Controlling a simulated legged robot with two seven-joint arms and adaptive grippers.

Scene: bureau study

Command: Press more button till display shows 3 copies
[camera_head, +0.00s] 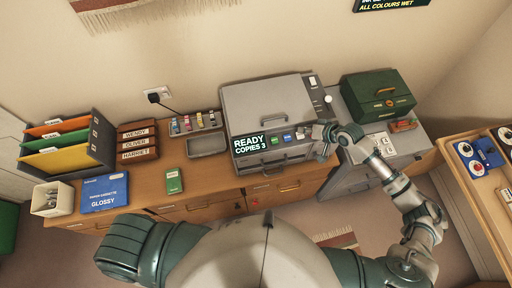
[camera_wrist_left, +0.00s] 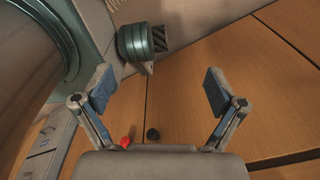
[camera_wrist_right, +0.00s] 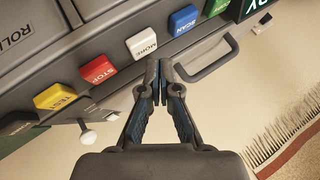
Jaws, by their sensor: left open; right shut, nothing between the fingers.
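The grey copier (camera_head: 268,108) stands on the wooden bureau, and its dark display (camera_head: 250,143) reads "READY COPIES 3". In the right wrist view its button row shows a white MORE button (camera_wrist_right: 142,44), a red STOP button (camera_wrist_right: 98,69), a yellow TEST button (camera_wrist_right: 55,96), a blue SCAN button (camera_wrist_right: 183,20) and part of a green button (camera_wrist_right: 215,6). My right gripper (camera_wrist_right: 158,64) is shut and empty, its tips just below the MORE button; whether they touch it I cannot tell. My left gripper (camera_wrist_left: 160,85) is open and empty, away from the copier.
A pale round knob (camera_wrist_right: 87,137) sticks out near the TEST button. A grey tray (camera_head: 206,146) lies left of the copier, and a green box (camera_head: 377,97) stands to its right. A file rack (camera_head: 66,146) and a blue cassette box (camera_head: 105,192) are farther left.

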